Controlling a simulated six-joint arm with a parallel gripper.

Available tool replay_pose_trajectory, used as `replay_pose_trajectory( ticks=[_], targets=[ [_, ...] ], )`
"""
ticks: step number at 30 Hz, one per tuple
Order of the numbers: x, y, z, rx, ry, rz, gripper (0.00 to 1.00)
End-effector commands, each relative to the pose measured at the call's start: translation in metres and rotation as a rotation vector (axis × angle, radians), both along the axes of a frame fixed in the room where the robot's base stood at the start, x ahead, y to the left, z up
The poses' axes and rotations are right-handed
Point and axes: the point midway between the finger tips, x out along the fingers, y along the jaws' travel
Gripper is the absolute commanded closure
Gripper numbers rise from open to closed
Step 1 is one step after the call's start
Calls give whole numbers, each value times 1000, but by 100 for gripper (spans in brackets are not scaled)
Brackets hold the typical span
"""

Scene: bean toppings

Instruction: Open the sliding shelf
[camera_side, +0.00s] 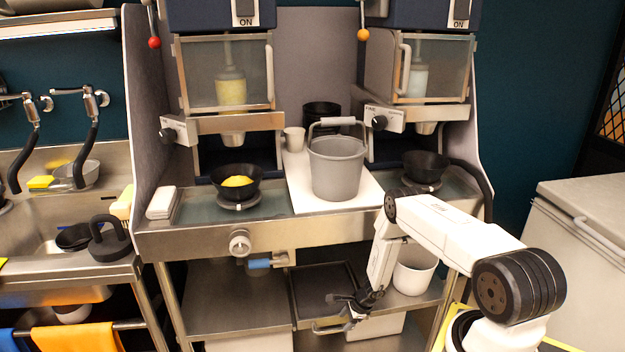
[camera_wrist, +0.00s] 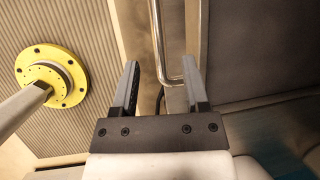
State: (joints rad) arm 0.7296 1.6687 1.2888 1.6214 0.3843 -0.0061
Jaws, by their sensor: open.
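The sliding shelf (camera_side: 322,283) is a dark, framed tray under the counter in the side view. A curved metal handle (camera_side: 328,328) shows at its front edge. My gripper (camera_side: 352,308) is low in front of the shelf, close to the handle. In the wrist view, my gripper (camera_wrist: 162,72) is open, with one finger on each side of the metal handle (camera_wrist: 159,40). The handle's bent end lies between the fingers, nearer the right one. I cannot tell whether either finger touches it. The shelf looks pushed in under the counter.
A white pot (camera_side: 414,272) stands on the lower shelf right of my gripper. A grey bucket (camera_side: 336,168) and black bowls (camera_side: 237,183) stand on the counter above. A yellow round base (camera_wrist: 52,75) shows at left in the wrist view.

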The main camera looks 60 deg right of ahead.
Motion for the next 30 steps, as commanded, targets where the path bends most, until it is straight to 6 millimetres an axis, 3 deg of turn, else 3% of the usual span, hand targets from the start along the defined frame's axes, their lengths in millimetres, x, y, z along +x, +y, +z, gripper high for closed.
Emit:
replay_pose_trajectory(
  ticks=[13,29,30],
  targets=[
    [14,6,-33,0,1,1,42],
    [17,7,-39,0,0,0,42],
    [17,7,-39,0,0,0,54]
  ],
)
